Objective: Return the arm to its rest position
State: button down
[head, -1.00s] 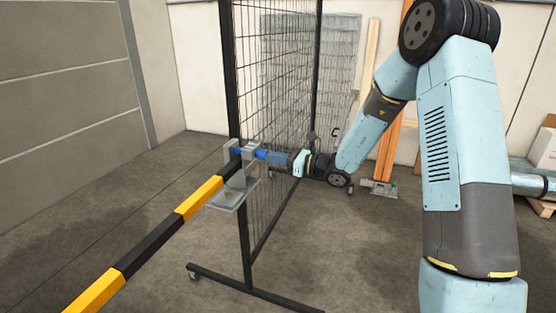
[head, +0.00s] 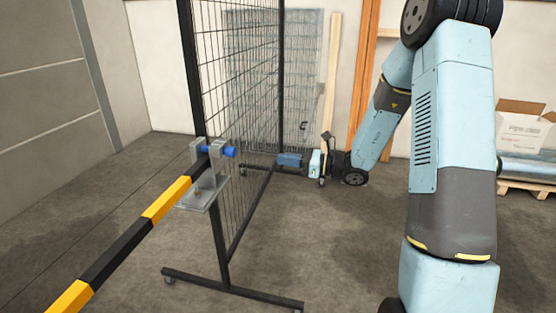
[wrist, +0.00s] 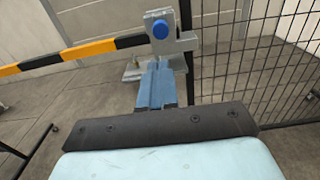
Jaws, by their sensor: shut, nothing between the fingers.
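My gripper (head: 289,160) shows in the head view as a blue tip at the end of my light-blue arm, right of the barrier bracket and clear of it. In the wrist view its blue fingers (wrist: 156,84) are closed together with nothing between them. A blue pin (head: 230,151) sits in the grey bracket (head: 203,187) that holds the end of the black-and-yellow barrier bar (head: 140,228). The pin's round blue end (wrist: 160,29) faces me in the wrist view, beyond the fingertips. My arm is bent, with its elbow high at the right.
A wheeled black mesh panel (head: 222,240) stands beside the bracket, close to my forearm. Wooden planks (head: 332,75) and an orange upright (head: 362,80) are at the back wall. An open cardboard box (head: 519,128) and a pallet (head: 524,188) stand at right. The middle floor is clear.

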dwell(0.3)
jog(key=s+r+n+g+h, duration=0.35)
jog(key=s+n, duration=0.25)
jog(key=s, duration=0.3)
jog(key=s+r+n+g+h, duration=0.3)
jog(key=s+r+n+h, duration=0.15)
jog(key=s+n, duration=0.35)
jog(key=s+d+r+n+t+h, duration=0.3)
jog(key=s+d+r+n+h, duration=0.1)
jog(key=s+d, duration=0.2)
jog(key=s+d+r+n+t+h, duration=0.3)
jog(key=s+d+r+n+h, duration=0.1)
jog(key=s+d, duration=0.3)
jog(key=shift+s+d+r+h, duration=0.15)
jog(key=shift+s+d+h, duration=0.15)
jog(key=shift+s+h, duration=0.2)
